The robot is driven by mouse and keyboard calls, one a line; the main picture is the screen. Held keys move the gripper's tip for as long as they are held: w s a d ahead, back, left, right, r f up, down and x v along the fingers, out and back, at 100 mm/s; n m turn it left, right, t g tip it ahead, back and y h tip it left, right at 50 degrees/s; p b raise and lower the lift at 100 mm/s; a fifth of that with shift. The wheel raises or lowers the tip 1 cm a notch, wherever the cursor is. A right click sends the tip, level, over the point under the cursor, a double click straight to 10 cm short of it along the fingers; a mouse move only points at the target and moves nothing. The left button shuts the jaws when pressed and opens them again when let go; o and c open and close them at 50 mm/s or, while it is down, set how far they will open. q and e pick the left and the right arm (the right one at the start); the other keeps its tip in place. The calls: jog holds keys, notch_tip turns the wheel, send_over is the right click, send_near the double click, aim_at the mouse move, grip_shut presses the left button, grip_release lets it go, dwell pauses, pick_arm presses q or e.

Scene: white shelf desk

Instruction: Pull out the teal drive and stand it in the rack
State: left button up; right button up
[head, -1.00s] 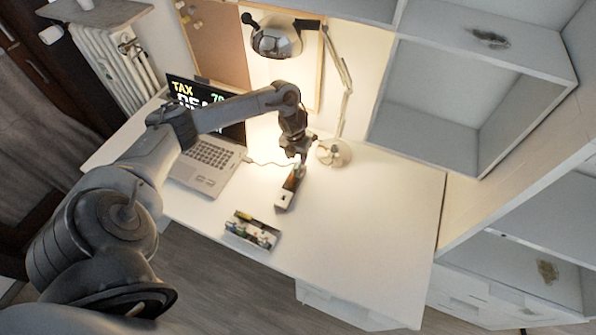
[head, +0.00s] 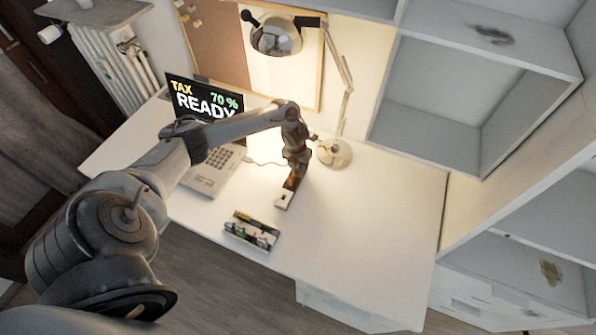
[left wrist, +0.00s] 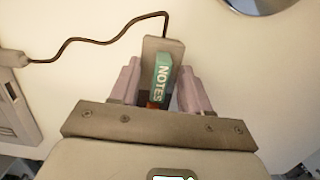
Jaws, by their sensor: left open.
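The teal drive (left wrist: 161,78), labelled NOTES, stands at a narrow grey block (left wrist: 158,46) with a dark cable in the left wrist view. My left gripper (left wrist: 158,85) is open, with one finger on each side of the drive. A gap shows on at least the left side; I cannot tell whether the right finger touches. In the head view my left gripper (head: 295,178) is over the block (head: 285,198), hiding the drive. The rack (head: 252,230), a small tray holding several coloured items, lies near the desk's front edge. My right gripper is not in view.
A laptop (head: 212,172) showing TAX 70 % READY is left of the block, with the cable between them. A lamp base (head: 334,153) stands close behind right of my gripper, its head (head: 276,36) above. The desk's right side (head: 370,225) is clear.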

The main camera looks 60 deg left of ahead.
pick_arm(q)
jog(key=shift+s+f, duration=0.1)
jog(key=shift+f, duration=0.05)
jog(key=shift+c, duration=0.3)
jog(key=shift+f, duration=0.1)
grip_shut()
jog(key=shift+d+r, duration=0.1)
jog(key=shift+r, duration=0.5)
notch_tip(320, 180, up, 4)
jog(key=shift+f+p, duration=0.2)
jog(key=shift+p, duration=0.25)
jog(key=w+d+r+p, duration=0.4)
jog(key=d+r+p, duration=0.4)
jog(key=d+r, duration=0.2)
jog(key=shift+w+d+r, duration=0.2)
jog(key=shift+d+r, duration=0.15)
jog(key=shift+r, duration=0.45)
